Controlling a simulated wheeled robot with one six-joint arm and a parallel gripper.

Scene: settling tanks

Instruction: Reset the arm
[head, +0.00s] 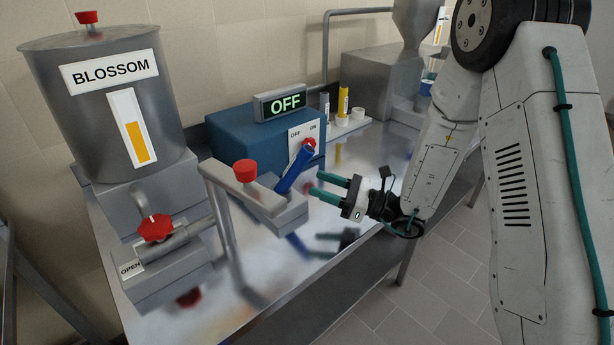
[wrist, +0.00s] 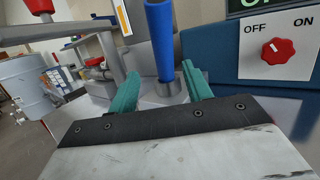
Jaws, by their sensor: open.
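My gripper (head: 328,187) is open and empty, at the right of a blue tube (head: 295,168) in the head view. Its two teal fingers point left toward the tube and are apart from it. In the wrist view the fingers of my gripper (wrist: 160,92) stand apart, with the blue tube (wrist: 164,40) upright beyond the gap between them. The tube stands in a grey holder (head: 290,213) on the metal bench. My arm comes in from the right of the head view.
A tank labelled BLOSSOM (head: 160,120) stands at the left, with a red valve wheel (head: 155,228) below it. A blue box (head: 230,135) carries an OFF display (head: 280,103) and a red knob (wrist: 278,50). A rack (head: 345,126) with tubes stands behind. The bench's front right is clear.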

